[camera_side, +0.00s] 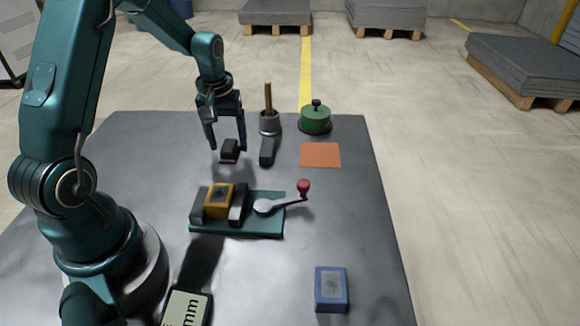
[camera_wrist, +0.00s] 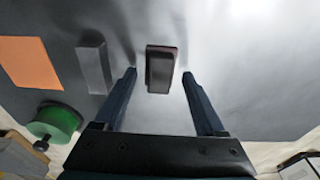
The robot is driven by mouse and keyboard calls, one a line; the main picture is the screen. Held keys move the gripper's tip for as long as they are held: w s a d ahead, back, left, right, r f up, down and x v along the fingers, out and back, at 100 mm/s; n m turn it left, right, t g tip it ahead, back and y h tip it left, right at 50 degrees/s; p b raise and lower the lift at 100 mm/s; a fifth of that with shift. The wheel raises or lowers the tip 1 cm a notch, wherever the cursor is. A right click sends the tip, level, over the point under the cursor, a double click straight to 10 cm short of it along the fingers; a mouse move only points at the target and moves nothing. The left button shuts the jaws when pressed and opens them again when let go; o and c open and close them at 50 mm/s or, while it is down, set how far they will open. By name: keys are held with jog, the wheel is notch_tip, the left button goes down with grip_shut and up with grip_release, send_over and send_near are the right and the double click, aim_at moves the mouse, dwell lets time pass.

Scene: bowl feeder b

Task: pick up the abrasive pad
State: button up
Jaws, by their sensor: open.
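A small dark block with a reddish lower edge, which looks like the abrasive pad (camera_side: 230,148), lies on the dark table. It also shows in the wrist view (camera_wrist: 160,70), just beyond the fingertips and between their lines. My gripper (camera_side: 227,148) is open and points down at the pad, with one finger to each side in the side view. In the wrist view my gripper (camera_wrist: 158,76) has a clear gap between each finger and the pad. I cannot tell the exact height of the fingertips above the table.
A grey block (camera_side: 267,151) stands close right of the pad. Behind it are a grey cup with a wooden stick (camera_side: 269,122) and a green lidded pot (camera_side: 315,121). An orange square (camera_side: 320,155) lies right. A vise-like fixture (camera_side: 265,225) holding a yellow block (camera_side: 219,199) stands nearer.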

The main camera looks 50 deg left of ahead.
aim_at(224, 145)
grip_shut()
jog(key=shift+r, duration=0.1)
jog(key=shift+r, duration=0.4)
jog(key=r, duration=0.4)
jog(key=shift+s+a, duration=0.3)
jog(key=shift+s, duration=0.05)
jog(key=s+a+r, duration=0.6)
jog(key=s, duration=0.3)
